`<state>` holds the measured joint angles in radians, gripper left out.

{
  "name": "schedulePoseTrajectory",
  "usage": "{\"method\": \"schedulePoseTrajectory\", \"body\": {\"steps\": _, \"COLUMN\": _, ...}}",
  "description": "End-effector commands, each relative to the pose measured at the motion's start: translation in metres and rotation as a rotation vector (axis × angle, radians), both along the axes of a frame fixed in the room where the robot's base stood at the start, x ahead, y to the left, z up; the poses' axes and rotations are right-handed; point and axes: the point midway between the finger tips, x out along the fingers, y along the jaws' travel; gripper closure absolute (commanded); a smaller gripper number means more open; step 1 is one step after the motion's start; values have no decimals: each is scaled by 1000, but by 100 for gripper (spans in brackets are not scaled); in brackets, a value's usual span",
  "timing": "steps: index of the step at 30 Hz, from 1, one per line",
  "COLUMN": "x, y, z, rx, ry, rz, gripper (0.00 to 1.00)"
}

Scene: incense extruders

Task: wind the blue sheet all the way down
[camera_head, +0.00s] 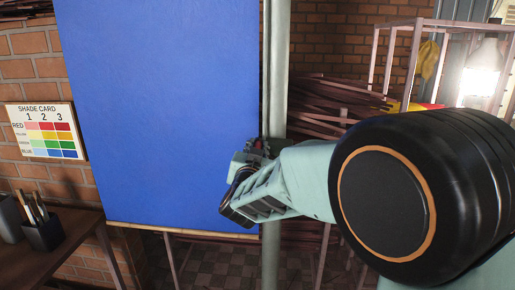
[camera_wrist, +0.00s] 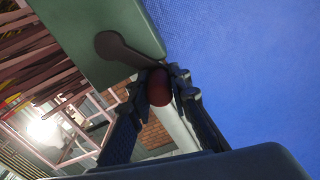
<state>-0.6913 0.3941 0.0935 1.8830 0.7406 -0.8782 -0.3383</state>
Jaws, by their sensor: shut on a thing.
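The blue sheet (camera_head: 170,110) hangs flat and upright, filling the middle of the head view. A pale bar (camera_head: 180,231) runs along its bottom edge. The sheet also fills the right of the wrist view (camera_wrist: 255,70). My gripper (camera_head: 254,155) is at the sheet's lower right edge, beside the post. In the wrist view my gripper (camera_wrist: 162,82) is shut around a dark red knob (camera_wrist: 159,88). A crank arm (camera_wrist: 117,47) runs from the knob over a grey-green box (camera_wrist: 85,35). The sheet's top is out of view.
A pale upright post (camera_head: 278,70) stands at the sheet's right edge. A shade card (camera_head: 45,131) is on the brick wall at left, above a wooden bench (camera_head: 35,262) with a cup of tools (camera_head: 44,235).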

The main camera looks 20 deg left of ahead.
Motion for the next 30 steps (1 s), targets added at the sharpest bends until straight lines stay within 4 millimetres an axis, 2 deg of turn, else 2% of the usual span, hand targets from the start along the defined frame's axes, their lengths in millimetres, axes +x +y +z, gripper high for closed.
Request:
{"method": "schedulePoseTrajectory", "body": {"steps": 7, "x": 1, "y": -6, "z": -1, "rx": 79, "ry": 18, "rz": -1, "gripper": 100}}
{"method": "schedulePoseTrajectory", "body": {"steps": 21, "x": 6, "y": -27, "z": 5, "rx": 396, "ry": 94, "rz": -1, "gripper": 100}}
{"method": "schedulePoseTrajectory", "body": {"steps": 30, "x": 9, "y": -36, "z": 8, "rx": 523, "ry": 126, "rz": -1, "gripper": 100}}
